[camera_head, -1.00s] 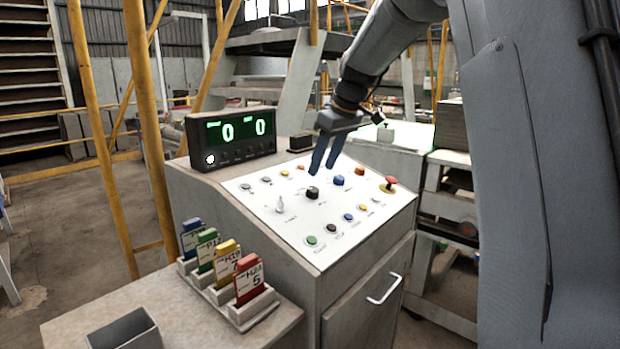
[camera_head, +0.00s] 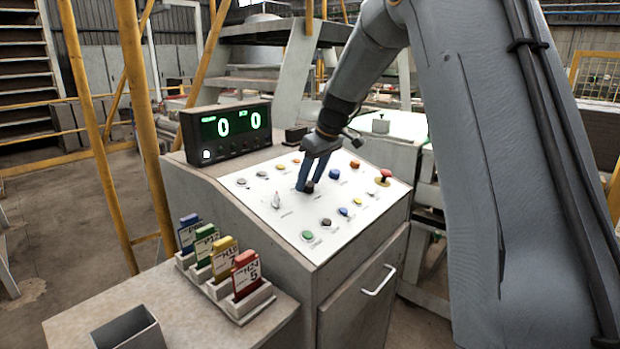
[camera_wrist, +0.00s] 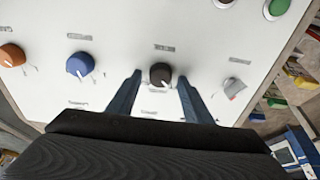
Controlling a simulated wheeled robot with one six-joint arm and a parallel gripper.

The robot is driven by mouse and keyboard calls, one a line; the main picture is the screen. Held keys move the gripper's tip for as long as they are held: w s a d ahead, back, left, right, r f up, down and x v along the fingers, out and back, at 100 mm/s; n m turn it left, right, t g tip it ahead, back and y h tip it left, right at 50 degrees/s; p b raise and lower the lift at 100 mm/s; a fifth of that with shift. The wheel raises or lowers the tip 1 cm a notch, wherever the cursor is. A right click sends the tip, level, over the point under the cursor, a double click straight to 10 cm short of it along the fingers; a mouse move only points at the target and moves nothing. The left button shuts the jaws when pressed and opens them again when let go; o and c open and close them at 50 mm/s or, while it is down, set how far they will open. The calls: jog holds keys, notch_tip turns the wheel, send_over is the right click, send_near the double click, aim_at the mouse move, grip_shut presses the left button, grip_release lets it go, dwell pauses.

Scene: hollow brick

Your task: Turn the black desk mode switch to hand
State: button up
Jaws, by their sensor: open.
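The black mode switch (camera_head: 308,187) is a round knob on the white sloped panel (camera_head: 262,215) of the desk. In the wrist view the black knob (camera_wrist: 160,75) has a white pointer line, aimed down and slightly right in that picture. My gripper (camera_head: 308,182) is over the panel with its blue fingers pointing down at the knob. In the wrist view my gripper (camera_wrist: 155,85) is open, with one finger on each side of the knob and visible gaps between. Whether the fingertips touch the panel I cannot tell.
A blue knob (camera_wrist: 80,65) and an orange knob (camera_wrist: 12,55) lie left in the wrist view; a grey lever switch (camera_wrist: 234,88) is right. A red mushroom button (camera_head: 384,175) is at the panel's right. A display (camera_head: 228,130) stands behind; coloured cards (camera_head: 246,272) stand in front.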

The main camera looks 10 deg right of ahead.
jog(key=c, duration=1)
jog(key=shift+m, duration=0.3)
jog(key=m, duration=0.4)
jog(key=shift+h, duration=0.3)
jog(key=m+p, duration=0.1)
jog(key=m, duration=0.4)
jog(key=shift+h+p, duration=0.3)
jog(key=shift+p, duration=0.05)
jog(key=shift+m, duration=0.3)
jog(key=o, duration=1)
